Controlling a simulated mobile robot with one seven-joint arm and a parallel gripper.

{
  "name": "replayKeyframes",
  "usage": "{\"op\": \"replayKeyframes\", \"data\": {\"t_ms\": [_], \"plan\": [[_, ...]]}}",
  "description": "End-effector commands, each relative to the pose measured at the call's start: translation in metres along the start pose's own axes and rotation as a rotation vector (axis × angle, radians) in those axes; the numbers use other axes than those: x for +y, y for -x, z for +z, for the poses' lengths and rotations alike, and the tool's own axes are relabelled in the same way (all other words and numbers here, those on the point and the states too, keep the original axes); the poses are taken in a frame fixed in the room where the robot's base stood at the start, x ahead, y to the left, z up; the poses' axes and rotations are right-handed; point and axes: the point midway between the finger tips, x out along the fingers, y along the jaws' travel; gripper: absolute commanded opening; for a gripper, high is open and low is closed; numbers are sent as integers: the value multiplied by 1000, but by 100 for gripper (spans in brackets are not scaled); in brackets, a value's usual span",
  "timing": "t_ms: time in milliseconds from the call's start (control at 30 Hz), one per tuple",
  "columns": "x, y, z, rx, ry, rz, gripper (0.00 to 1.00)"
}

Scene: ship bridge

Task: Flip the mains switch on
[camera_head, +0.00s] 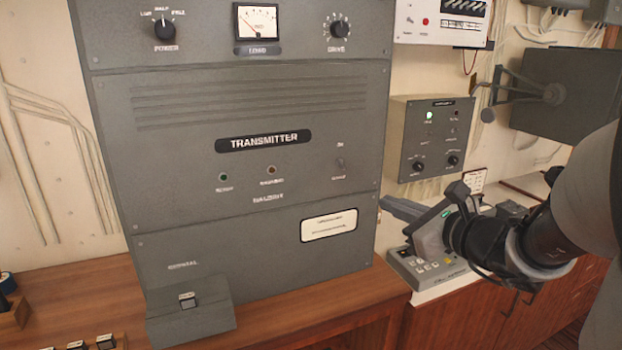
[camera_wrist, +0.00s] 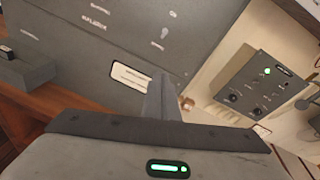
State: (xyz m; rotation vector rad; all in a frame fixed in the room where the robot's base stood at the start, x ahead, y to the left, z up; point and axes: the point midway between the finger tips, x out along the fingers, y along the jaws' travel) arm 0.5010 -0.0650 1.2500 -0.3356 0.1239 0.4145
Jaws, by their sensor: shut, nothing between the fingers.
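The mains switch (camera_head: 340,163) is a small light toggle at the lower right of the grey transmitter panel (camera_head: 260,105), with a small label above and one below. It also shows near the top of the wrist view (camera_wrist: 164,33). Its lever position is too small to tell. My gripper (camera_head: 388,203) is shut and empty, to the right of the transmitter cabinet and lower in the picture than the switch, apart from it. In the wrist view the closed fingers (camera_wrist: 160,98) point up toward the panel, below the switch. A green lamp (camera_head: 223,177) and a dark red lamp (camera_head: 271,170) sit left of the switch.
A grey box with a key (camera_head: 190,310) stands on the wooden desk at the cabinet's foot. A grey control box (camera_head: 432,137) with a lit green lamp hangs on the wall to the right. A keypad console (camera_head: 425,268) lies beneath my gripper. The space before the panel is clear.

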Motion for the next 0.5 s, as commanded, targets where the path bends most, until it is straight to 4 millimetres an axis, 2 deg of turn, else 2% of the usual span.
{"op": "replayKeyframes", "data": {"t_ms": [300, 500], "plan": [[1, -4, 1, 0, 3, 4, 0], [3, -31, 1, 0, 3, 9, 0]]}}
